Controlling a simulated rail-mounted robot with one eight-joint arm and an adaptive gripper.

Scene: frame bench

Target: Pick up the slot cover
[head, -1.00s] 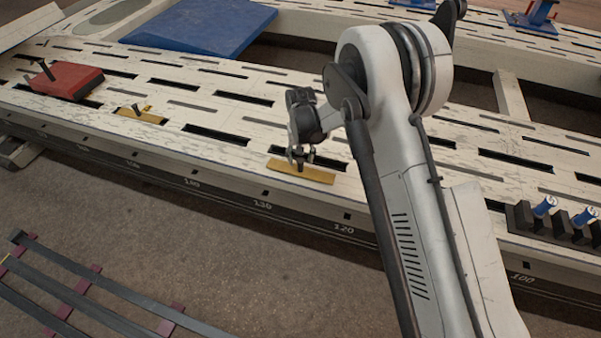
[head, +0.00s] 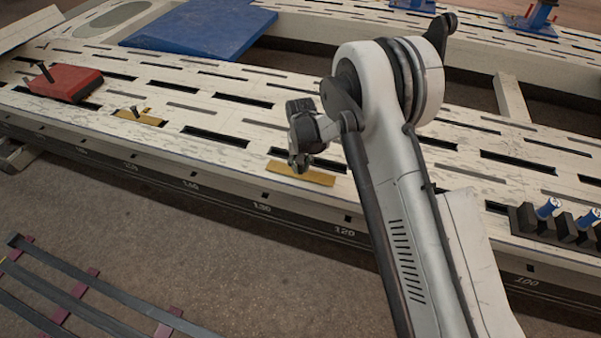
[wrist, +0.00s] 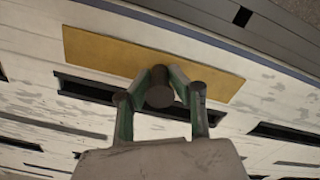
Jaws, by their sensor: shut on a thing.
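The slot cover is a flat yellow plate (head: 318,179) with a dark round knob (wrist: 160,90), lying on the pale slotted bench near its front edge. It spans the upper part of the wrist view (wrist: 100,52). My gripper (head: 300,167) is over the middle of the plate, and in the wrist view its green-edged fingers (wrist: 168,80) are closed around the knob. The plate looks flat on the bench; I cannot see a gap under it. In the head view my gripper hides the knob.
A second yellow plate with a dark knob (head: 140,118) lies farther left, beyond it a red block (head: 65,84). A blue slab (head: 200,28) is at the back. A black rack with blue-topped pieces (head: 548,222) stands at the right. Dark open slots (head: 215,136) run along the bench.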

